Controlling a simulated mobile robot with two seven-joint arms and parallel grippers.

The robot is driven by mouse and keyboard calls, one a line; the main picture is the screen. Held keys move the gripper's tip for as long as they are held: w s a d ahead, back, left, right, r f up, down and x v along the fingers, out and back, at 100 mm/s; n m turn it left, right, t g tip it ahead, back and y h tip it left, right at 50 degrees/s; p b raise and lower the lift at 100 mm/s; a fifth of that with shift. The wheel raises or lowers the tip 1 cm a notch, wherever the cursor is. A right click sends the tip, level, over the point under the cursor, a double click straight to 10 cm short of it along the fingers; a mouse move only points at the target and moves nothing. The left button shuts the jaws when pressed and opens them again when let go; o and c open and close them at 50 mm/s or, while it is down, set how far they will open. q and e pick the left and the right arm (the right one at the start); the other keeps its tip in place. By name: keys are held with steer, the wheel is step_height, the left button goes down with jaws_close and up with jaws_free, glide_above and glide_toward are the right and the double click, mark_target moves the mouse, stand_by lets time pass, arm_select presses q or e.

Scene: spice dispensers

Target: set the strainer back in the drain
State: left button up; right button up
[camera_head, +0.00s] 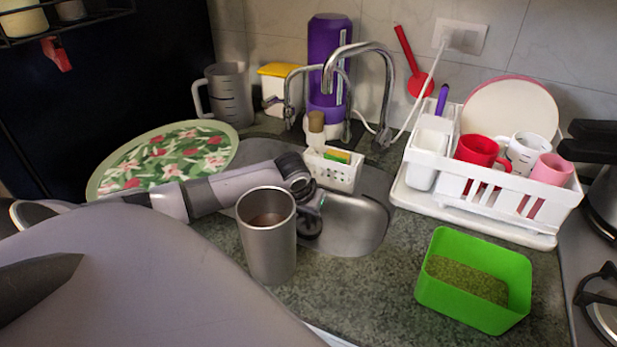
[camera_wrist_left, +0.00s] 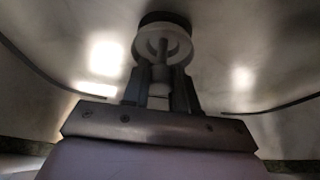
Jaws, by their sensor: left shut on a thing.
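The strainer (camera_wrist_left: 146,44) is a pale round piece with a central knob in the left wrist view. My left gripper (camera_wrist_left: 160,88) is shut on its knob. The dark drain opening (camera_wrist_left: 165,17) shows just beyond the strainer's rim; I cannot tell whether the strainer is seated in it or just above it. In the head view, my left gripper (camera_head: 311,203) reaches down into the steel sink (camera_head: 352,225), partly behind a metal cup, and the strainer cannot be made out there. My right gripper is not in view.
A metal cup (camera_head: 268,250) with brown contents stands close in front of the left gripper. A white caddy (camera_head: 333,172) and the faucet (camera_head: 385,95) are behind it. A dish rack (camera_head: 490,190) and green tub (camera_head: 470,306) stand right; a floral plate (camera_head: 165,160) lies left.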

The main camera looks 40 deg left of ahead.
mark_target(304, 230)
arm_select(q)
steer(key=shift+f+b, duration=0.3)
steer(key=shift+f, duration=0.6)
steer(key=o, duration=1.1)
steer(key=shift+c, duration=0.2)
steer(key=shift+p+v, duration=0.35)
steer(key=shift+v, duration=3.25)
